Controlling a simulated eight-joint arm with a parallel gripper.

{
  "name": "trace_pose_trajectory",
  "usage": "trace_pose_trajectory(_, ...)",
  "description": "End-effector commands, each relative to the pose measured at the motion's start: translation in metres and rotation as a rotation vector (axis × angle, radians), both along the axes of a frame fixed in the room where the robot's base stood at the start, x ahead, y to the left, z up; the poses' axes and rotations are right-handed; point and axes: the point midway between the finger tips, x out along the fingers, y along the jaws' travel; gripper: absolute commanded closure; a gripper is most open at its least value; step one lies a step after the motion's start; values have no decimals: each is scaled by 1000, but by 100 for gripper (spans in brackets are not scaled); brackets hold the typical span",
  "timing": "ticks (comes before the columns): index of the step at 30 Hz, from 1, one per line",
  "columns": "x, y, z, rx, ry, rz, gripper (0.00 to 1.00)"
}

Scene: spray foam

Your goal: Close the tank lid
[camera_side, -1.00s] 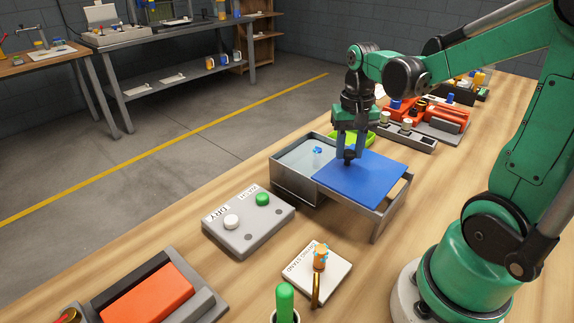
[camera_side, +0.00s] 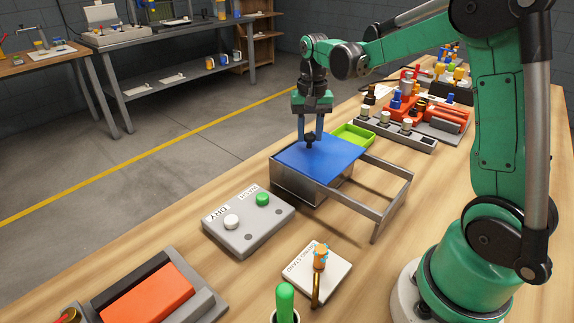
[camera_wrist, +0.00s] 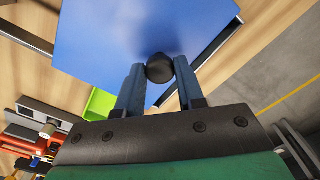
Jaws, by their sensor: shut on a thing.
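The blue tank lid (camera_side: 326,160) lies flat over the metal tank (camera_side: 290,184) in the side view, and the tank's inside is hidden under it. The lid also fills the top of the wrist view (camera_wrist: 110,45). A dark round knob (camera_wrist: 160,68) stands on the lid. My gripper (camera_side: 310,138) is shut on this knob, with one blue finger on each side of it. The metal rail frame (camera_side: 378,218) to the right of the tank is mostly bare, with the table showing through it.
A grey box with a green and a white button (camera_side: 247,221) stands in front of the tank. A green tray (camera_side: 353,136) sits just behind it. A white stand with an orange-and-blue figure (camera_side: 318,271) is nearer the camera. Red fixtures (camera_side: 420,110) stand at the back right.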

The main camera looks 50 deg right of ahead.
Motion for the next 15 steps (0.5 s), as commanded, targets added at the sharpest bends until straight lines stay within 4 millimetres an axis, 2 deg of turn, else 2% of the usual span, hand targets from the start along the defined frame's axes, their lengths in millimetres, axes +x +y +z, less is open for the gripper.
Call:
trace_pose_trajectory(1,9,-1,1,-2,-1,0,100)
trace_pose_trajectory(5,21,0,0,-3,-1,-1,100)
trace_pose_trajectory(15,25,0,0,-2,-6,1,100)
